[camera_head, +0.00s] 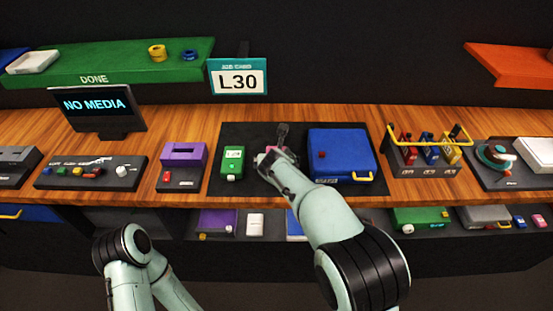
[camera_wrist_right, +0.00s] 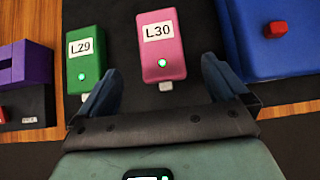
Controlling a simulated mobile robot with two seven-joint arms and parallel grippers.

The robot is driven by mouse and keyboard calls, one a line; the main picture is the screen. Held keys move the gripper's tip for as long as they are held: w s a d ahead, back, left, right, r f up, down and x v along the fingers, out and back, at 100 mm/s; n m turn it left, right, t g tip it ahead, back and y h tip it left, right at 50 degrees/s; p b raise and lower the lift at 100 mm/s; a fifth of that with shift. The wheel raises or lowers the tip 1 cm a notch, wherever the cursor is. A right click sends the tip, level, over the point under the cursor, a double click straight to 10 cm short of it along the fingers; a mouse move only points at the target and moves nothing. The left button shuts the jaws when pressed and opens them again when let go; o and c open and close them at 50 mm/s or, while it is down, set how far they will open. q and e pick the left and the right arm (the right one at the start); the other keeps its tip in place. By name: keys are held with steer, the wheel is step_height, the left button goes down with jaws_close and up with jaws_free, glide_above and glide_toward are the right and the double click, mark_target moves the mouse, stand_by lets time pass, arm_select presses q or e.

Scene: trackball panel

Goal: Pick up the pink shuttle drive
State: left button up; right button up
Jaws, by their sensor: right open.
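The pink shuttle drive (camera_wrist_right: 161,50), labelled L30 with a small green light, lies on the dark mat. In the right wrist view it is ahead of my right gripper (camera_wrist_right: 160,78), whose two blue-grey fingers are spread apart with nothing between them. The drive's near end, with a light-coloured plug, points toward the gap between the fingers. In the head view my right gripper (camera_head: 275,160) is over the mat and hides most of the drive. My left gripper is not in view; only part of my left arm shows at the lower left.
A green drive labelled L29 (camera_wrist_right: 83,60) lies just left of the pink one. A blue case (camera_head: 340,152) stands close on the right, and a purple box (camera_head: 182,158) on the left. A sign (camera_head: 238,78) reads L30; a screen (camera_head: 97,106) reads NO MEDIA.

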steer(key=x, duration=0.4)
steer(key=shift+w+f+p, duration=0.2)
steer(key=shift+w+p, duration=0.1)
steer(key=p+x, duration=0.1)
steer(key=x, duration=0.4)
steer(key=shift+f, duration=0.15)
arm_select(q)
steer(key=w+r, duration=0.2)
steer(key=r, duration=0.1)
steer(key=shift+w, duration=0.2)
arm_select(e)
steer(key=shift+s, duration=0.15)
steer(key=c, duration=0.8)
